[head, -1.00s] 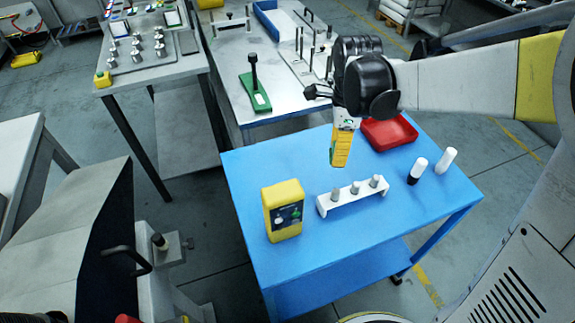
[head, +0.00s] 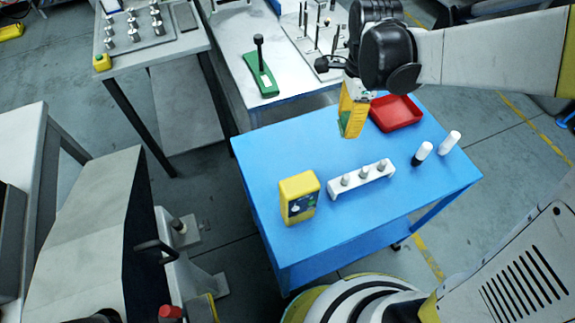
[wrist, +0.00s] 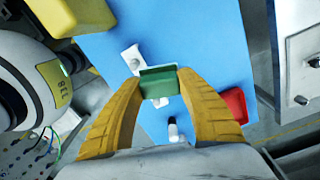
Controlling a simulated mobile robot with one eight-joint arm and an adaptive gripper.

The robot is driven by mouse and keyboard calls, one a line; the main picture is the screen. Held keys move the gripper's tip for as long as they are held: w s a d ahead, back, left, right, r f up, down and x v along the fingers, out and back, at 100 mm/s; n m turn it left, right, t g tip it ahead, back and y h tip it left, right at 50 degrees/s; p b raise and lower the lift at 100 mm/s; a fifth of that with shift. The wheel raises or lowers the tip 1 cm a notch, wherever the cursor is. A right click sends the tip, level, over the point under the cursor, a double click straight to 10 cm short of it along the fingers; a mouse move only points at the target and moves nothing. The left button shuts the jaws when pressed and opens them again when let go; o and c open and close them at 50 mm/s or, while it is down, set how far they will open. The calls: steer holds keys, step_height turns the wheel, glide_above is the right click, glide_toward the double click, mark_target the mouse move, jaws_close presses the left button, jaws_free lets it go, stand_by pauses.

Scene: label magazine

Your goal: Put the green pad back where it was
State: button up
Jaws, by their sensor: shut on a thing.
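My gripper (wrist: 158,92) has yellow fingers and is shut on the green pad (wrist: 158,82), which spans the gap between the fingertips in the wrist view. In the head view the gripper (head: 353,108) hangs above the far part of the blue table (head: 260,160), left of the red tray. A dark green patch of the pad (head: 346,122) shows at its fingers there. The pad appears clear of the table. The place where the pad was before cannot be told from these frames.
On the blue table stand a yellow device (head: 298,198), a white rack (head: 361,178) with grey pegs, two white-capped bottles (head: 423,152) and a red tray (head: 397,112). Behind, a bench (head: 225,45) holds a green base with a black post (head: 261,75). The table's left far part is clear.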

step_height(320, 180, up, 7)
steer(key=s+a+n+p, duration=0.3)
steer(key=p, duration=0.4)
steer(key=b, duration=1.4)
glide_above(287, 175)
step_height(287, 175, down, 22)
steer(key=shift+f, duration=0.2)
steer(key=shift+f+b, duration=0.55)
steer(key=shift+f, duration=1.3)
steer(key=shift+f, duration=0.1)
steer(key=shift+f, duration=0.15)
steer(key=o, duration=1.2)
steer(key=shift+r, duration=0.2)
